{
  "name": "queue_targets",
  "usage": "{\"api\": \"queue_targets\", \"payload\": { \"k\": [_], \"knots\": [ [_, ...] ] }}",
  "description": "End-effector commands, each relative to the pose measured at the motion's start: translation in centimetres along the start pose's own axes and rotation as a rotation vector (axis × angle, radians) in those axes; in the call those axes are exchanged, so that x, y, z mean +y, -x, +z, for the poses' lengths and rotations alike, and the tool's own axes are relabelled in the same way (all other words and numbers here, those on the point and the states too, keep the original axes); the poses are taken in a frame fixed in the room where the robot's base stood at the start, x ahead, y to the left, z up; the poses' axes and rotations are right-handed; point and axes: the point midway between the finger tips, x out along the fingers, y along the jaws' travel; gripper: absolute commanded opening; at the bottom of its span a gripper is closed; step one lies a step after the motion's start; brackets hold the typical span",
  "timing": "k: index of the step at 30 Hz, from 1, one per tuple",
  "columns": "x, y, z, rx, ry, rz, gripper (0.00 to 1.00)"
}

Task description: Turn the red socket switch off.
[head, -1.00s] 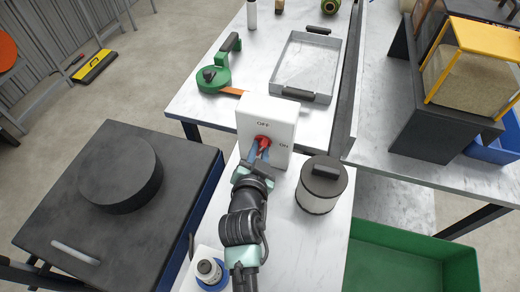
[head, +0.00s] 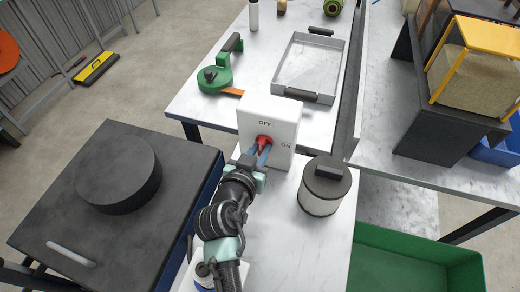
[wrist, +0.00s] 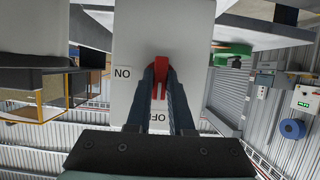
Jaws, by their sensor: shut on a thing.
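The red switch (head: 264,140) is a knob on the front of a white socket box (head: 283,113) standing on the near bench. OFF is printed above the knob and ON to its right. My gripper (head: 261,152) reaches it from the lower left and is shut on the knob. In the wrist view, the box face (wrist: 195,40) appears upside down, and my gripper (wrist: 160,85) has its two fingers on either side of the red knob (wrist: 160,67). The knob's long side runs upright there, towards the OFF label. The fingers partly hide the knob and that label.
A black-lidded canister (head: 324,187) stands close right of the box. A green tape dispenser (head: 214,78) and a metal tray (head: 307,68) lie behind it. A green bin (head: 415,260) is at lower right, and a white-and-blue item (head: 205,272) is beside my arm.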

Motion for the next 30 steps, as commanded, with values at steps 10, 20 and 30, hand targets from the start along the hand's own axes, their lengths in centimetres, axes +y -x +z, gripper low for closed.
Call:
{"api": "queue_targets", "payload": {
  "k": [10, 20, 30],
  "knots": [
    [0.0, 0.0, 0.1, -0.001, 0.003, 0.001, 0.40],
    [0.0, 0.0, 0.0, -0.001, 0.001, 0.000, 0.50],
    [0.0, 3.5, 0.1, 0.000, 0.001, -0.001, 0.50]
  ]
}}
